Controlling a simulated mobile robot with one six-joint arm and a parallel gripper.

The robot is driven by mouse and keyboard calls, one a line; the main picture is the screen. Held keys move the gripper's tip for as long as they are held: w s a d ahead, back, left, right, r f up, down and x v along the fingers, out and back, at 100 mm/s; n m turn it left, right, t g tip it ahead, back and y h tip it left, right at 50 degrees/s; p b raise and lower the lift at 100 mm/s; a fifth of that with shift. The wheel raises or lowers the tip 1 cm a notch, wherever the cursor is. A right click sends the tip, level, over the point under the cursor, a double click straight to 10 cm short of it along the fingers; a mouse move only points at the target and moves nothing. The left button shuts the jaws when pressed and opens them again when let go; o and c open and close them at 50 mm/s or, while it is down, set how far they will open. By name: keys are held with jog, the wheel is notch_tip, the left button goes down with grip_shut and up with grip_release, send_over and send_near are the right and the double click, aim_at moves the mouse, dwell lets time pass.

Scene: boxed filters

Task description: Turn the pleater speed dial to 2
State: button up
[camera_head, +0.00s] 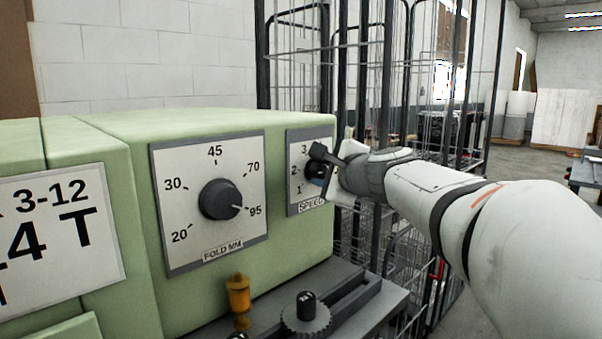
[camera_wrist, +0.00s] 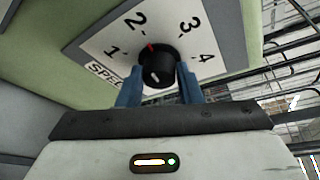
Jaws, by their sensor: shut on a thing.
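The pleater speed dial (camera_wrist: 158,68) is a black round knob on a white plate (camera_wrist: 100,58) numbered 1 to 4. In the wrist view it sits between the two blue fingers of my gripper (camera_wrist: 158,86), which are shut on its sides. A red mark at the knob's upper edge points close to the 2. A short white mark shows on the knob's front; I cannot tell which mark is the pointer. In the head view my gripper (camera_head: 319,172) reaches the speed plate (camera_head: 298,143) from the right and hides most of the dial.
The green machine also carries a fold dial (camera_head: 220,199) pointing near 95, left of the speed plate. An orange knob (camera_head: 238,299) and a black-topped knurled knob (camera_head: 306,312) stand below. Wire cages (camera_head: 300,65) stand behind my arm.

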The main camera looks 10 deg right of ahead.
jog(key=shift+r, duration=0.25)
jog(key=o, duration=1)
jog(key=shift+w+f, duration=0.15)
jog(key=shift+c, duration=0.2)
jog(key=v, duration=0.8)
